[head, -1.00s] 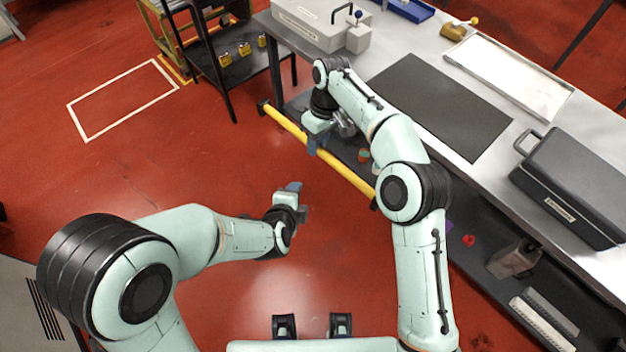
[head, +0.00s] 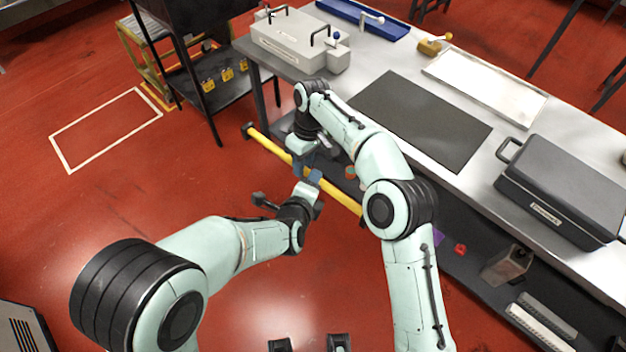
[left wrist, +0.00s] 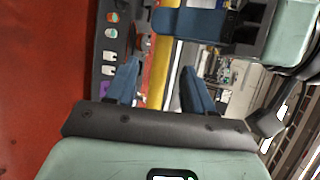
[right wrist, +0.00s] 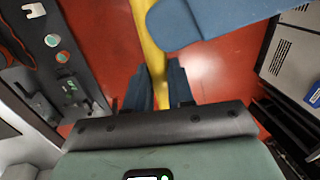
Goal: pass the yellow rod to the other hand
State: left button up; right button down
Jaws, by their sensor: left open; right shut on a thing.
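The long yellow rod (head: 268,145) is held in the air by my right gripper (head: 301,166), which is shut on it near its middle. The rod also runs between the right fingers in the right wrist view (right wrist: 149,45). My left gripper (head: 312,180) is open, close to the right one and beside the rod. In the left wrist view the rod (left wrist: 158,78) lies between the two open blue left fingers, and the right gripper's blue fingers (left wrist: 190,23) cross it just beyond. I cannot tell whether the left fingers touch the rod. The head view partly hides the grasp.
The steel bench (head: 455,185) bears a dark mat (head: 420,120), a white tray (head: 485,88), a dark case (head: 565,190) and a grey box (head: 295,38). A lower shelf (head: 465,262) holds small items. The red floor at left is open.

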pick_arm(q)
jog(key=shift+x, duration=1.8)
pick_arm(e)
jog(key=shift+r, duration=0.1)
pick_arm(q)
grip_shut()
pick_arm(e)
jog(key=c, duration=0.9)
grip_release()
pick_arm(q)
jog(key=shift+r, duration=0.1)
